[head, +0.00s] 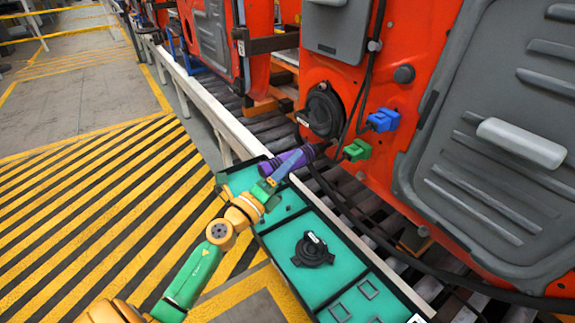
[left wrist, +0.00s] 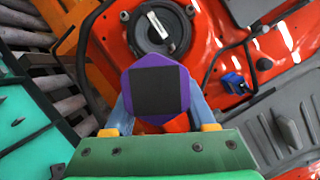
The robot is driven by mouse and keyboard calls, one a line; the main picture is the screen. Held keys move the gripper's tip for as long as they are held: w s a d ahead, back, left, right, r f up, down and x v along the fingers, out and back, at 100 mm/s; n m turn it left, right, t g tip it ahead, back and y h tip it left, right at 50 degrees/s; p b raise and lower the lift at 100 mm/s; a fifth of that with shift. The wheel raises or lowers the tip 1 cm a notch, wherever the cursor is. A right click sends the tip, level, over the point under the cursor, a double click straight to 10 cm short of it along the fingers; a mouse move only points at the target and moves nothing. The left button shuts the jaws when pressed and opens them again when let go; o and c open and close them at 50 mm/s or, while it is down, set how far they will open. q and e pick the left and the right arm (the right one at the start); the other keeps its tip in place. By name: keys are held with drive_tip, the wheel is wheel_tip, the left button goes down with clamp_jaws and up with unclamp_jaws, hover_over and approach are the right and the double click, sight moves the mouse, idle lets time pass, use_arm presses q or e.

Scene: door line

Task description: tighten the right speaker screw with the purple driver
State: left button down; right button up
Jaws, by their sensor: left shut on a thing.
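My left gripper (head: 284,170) is shut on the purple driver (head: 308,155), which points toward the red door, just below the black round speaker (head: 321,109). In the left wrist view the driver's purple end with a black square (left wrist: 155,90) sits between my fingers and hides part of what lies behind it. The speaker (left wrist: 158,28) shows beyond it, in the door. My right gripper is not in view.
A green tray (head: 262,232) stands below the arm, with a black speaker-like part (head: 313,250) in it. Blue (head: 383,120) and green (head: 357,150) connectors hang beside the door speaker on black cables. The striped floor at left is clear.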

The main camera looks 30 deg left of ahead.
sight(268, 174)
use_arm(q)
drive_tip(key=shift+w+d+r, duration=0.15)
drive_tip(key=shift+w+d, duration=0.1)
drive_tip(key=shift+w, duration=0.3)
idle(1.5)
drive_tip(key=shift+s+a, duration=0.2)
drive_tip(key=shift+s, duration=0.35)
drive_tip(key=shift+s+a+b, duration=0.15)
drive_tip(key=shift+s+a, duration=0.2)
drive_tip(key=shift+s, duration=0.5)
drive_tip(key=shift+s+a+b, duration=0.1)
drive_tip(key=shift+s+a, duration=0.3)
drive_tip(key=shift+s, duration=0.5)
drive_tip(key=shift+s+a+b, duration=0.15)
drive_tip(key=shift+s+a, duration=0.2)
drive_tip(key=shift+s, duration=0.5)
